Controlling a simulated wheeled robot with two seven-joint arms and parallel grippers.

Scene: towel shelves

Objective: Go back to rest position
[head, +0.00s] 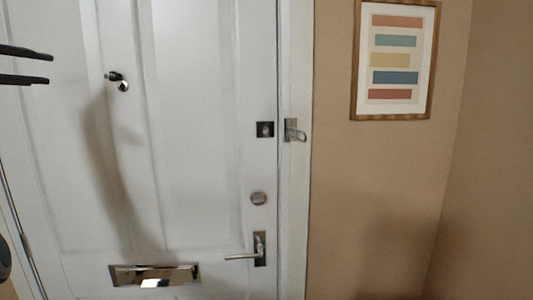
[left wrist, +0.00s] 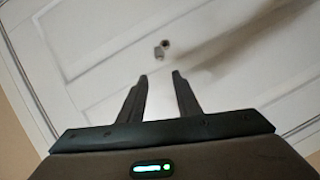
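My left gripper (head: 45,68) comes in at the left edge of the head view, in front of a white door. Its two dark fingers are apart with nothing between them. In the left wrist view the same gripper (left wrist: 160,75) points at the door, with its fingers spread and empty. A small metal fitting with a dark knob (head: 118,80) is on the door, to the right of the fingertips and apart from them. That fitting also shows beyond the fingers in the left wrist view (left wrist: 161,50). My right gripper is not in view.
The white door (head: 200,110) looks closed. It carries a lever handle (head: 245,252), a round lock (head: 258,198), a square plate (head: 264,129) and a mail slot (head: 155,275). A latch piece (head: 295,131) is on the frame. A framed picture (head: 395,60) hangs on the tan wall.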

